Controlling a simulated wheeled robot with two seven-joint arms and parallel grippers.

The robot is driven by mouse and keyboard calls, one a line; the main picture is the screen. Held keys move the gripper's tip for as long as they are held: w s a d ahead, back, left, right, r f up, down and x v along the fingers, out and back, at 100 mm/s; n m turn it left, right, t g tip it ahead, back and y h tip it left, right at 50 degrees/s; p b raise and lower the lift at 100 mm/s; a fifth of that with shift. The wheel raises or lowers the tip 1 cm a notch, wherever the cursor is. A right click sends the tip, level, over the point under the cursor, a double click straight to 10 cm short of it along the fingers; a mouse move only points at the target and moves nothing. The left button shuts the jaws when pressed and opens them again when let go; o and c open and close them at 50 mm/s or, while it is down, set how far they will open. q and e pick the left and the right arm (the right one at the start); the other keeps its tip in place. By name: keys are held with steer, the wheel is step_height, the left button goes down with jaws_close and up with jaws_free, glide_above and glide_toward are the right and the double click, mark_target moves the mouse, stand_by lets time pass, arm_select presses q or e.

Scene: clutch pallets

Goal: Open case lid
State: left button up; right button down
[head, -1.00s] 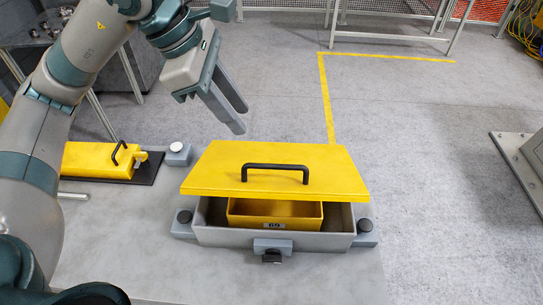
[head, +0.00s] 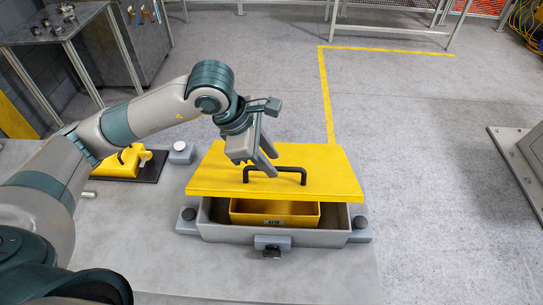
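The case (head: 218,232) is a grey box on the grey table. Its yellow lid (head: 325,180) is partly raised, with the front edge above the box and a gap below it. A black handle (head: 304,176) stands on the lid. A yellow inner tray (head: 305,217) with a small label shows through the gap. Whether the fingers touch the handle is unclear. My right gripper is out of view.
A grey latch (head: 272,243) with a black knob is at the case's front. Grey blocks with knobs stand at its sides. A smaller yellow piece (head: 120,163) on a black plate lies left, partly behind my arm. The table's front left is mostly clear.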

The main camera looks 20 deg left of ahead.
arm_select(q)
steer(key=shift+w+d+f, duration=0.15)
steer(key=shift+d+f, duration=0.1)
steer(key=shift+f, duration=0.4)
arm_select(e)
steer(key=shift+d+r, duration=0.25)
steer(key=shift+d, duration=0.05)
arm_select(q)
jaws_close()
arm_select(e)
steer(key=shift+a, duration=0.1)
